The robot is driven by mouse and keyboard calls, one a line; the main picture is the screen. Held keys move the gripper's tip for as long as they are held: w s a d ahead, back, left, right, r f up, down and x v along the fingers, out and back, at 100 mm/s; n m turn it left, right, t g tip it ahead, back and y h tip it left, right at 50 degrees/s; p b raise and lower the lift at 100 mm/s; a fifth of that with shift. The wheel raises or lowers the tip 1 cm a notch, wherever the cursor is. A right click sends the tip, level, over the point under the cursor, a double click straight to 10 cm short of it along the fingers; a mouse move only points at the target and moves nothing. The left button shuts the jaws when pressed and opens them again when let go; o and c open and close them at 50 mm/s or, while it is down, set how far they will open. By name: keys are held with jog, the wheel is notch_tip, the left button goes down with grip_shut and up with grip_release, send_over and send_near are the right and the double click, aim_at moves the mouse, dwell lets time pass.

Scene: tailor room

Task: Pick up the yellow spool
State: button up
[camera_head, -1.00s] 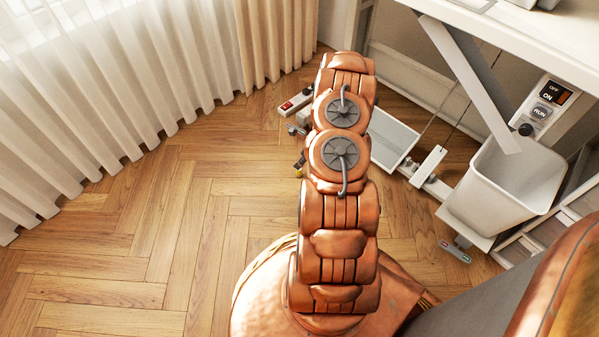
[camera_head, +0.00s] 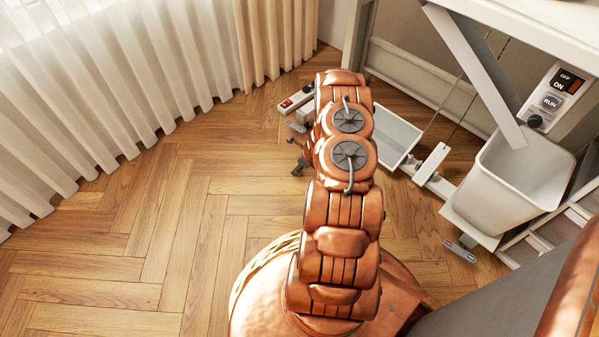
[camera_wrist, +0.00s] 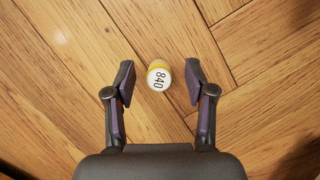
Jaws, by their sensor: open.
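The yellow spool (camera_wrist: 158,75) lies on the wooden floor in the wrist view. It has a yellow band and a pale end marked 840. My gripper (camera_wrist: 160,82) is open, with one dark finger on each side of the spool and a gap to each. The spool sits between the fingertips as seen from the wrist; how far below them it is cannot be told. In the head view the spool is hidden behind my arm, and only a small dark part of my gripper (camera_head: 297,160) shows left of it.
A white bin (camera_head: 520,185) stands on the right below a white table (camera_head: 545,25). A pale tray (camera_head: 397,135) and a red-and-white power strip (camera_head: 297,98) lie beyond my arm. A curtain (camera_head: 110,90) hangs at left. The floor (camera_head: 190,215) at left is clear.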

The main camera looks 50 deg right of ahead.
jog(key=shift+w+f, duration=0.1)
jog(key=shift+f, duration=0.15)
jog(key=c, duration=0.9)
jog(key=shift+r, duration=0.1)
